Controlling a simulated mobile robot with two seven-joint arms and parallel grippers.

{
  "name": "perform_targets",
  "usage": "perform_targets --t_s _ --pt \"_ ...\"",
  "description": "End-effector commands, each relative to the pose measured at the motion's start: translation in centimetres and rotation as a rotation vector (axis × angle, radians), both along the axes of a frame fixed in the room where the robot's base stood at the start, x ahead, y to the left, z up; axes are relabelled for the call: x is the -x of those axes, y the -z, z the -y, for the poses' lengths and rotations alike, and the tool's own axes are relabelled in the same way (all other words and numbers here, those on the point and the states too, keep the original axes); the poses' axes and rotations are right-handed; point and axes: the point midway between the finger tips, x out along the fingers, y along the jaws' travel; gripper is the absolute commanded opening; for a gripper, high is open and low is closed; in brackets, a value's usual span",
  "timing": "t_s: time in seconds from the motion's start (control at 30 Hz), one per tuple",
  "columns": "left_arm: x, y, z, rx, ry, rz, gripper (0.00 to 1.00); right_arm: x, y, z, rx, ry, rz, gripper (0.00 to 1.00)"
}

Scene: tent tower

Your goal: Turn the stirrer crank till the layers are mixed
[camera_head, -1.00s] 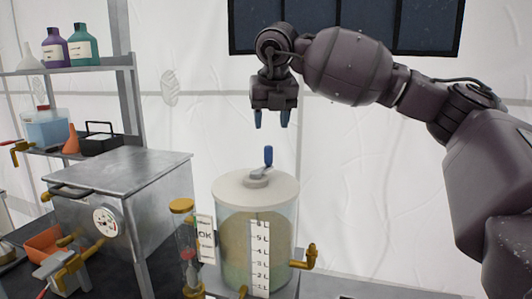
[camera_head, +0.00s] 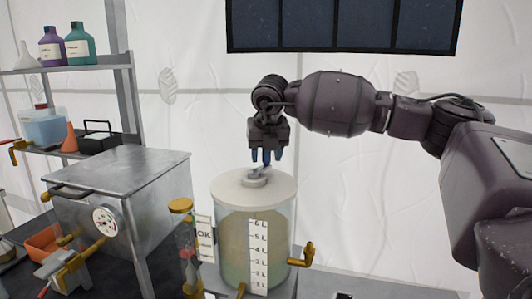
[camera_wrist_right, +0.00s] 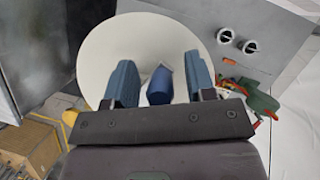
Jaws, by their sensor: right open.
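The clear mixing tank (camera_head: 233,245) stands in the lower middle of the head view, with a white lid (camera_head: 228,190) and a volume scale on its front. The contents look dull green-tan; separate layers are hard to make out. The crank sits on the lid, and its blue handle (camera_wrist_right: 160,85) shows in the right wrist view. My right gripper (camera_head: 266,160) is open and points down over the lid, its blue fingers (camera_wrist_right: 161,85) on both sides of the handle, with gaps between. In the head view the fingers mostly hide the handle. My left gripper is not in view.
A sand-timer-like tube (camera_head: 186,240) and an OK card (camera_head: 204,238) stand just left of the tank. A brass tap (camera_head: 303,256) sticks out at its right. A metal box with a gauge (camera_head: 130,180) and a shelf with bottles (camera_head: 80,45) are further left.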

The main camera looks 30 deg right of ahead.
Motion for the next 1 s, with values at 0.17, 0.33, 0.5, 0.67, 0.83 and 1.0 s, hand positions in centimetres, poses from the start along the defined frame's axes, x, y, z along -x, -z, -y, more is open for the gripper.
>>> perform_targets --t_s 0.17,0.33,0.5,0.67,0.83,1.0 --pt "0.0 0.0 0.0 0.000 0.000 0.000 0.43 0.0 0.0 0.0 0.000 0.000 0.000 0.36" --pt "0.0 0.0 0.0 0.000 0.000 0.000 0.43 0.0 0.0 0.0 0.000 0.000 0.000 0.10" --pt "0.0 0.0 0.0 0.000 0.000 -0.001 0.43 0.0 0.0 0.0 0.000 -0.002 0.000 0.01" --pt "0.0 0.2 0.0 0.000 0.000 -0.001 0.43 -0.1 0.0 -0.1 -0.001 -0.025 0.001 0.01" --pt "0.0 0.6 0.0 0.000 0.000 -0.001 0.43 -0.5 0.1 -0.3 -0.002 -0.100 0.001 0.01" --pt "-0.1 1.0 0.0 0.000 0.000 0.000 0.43 -1.1 0.1 -0.7 -0.003 -0.224 0.001 0.01"
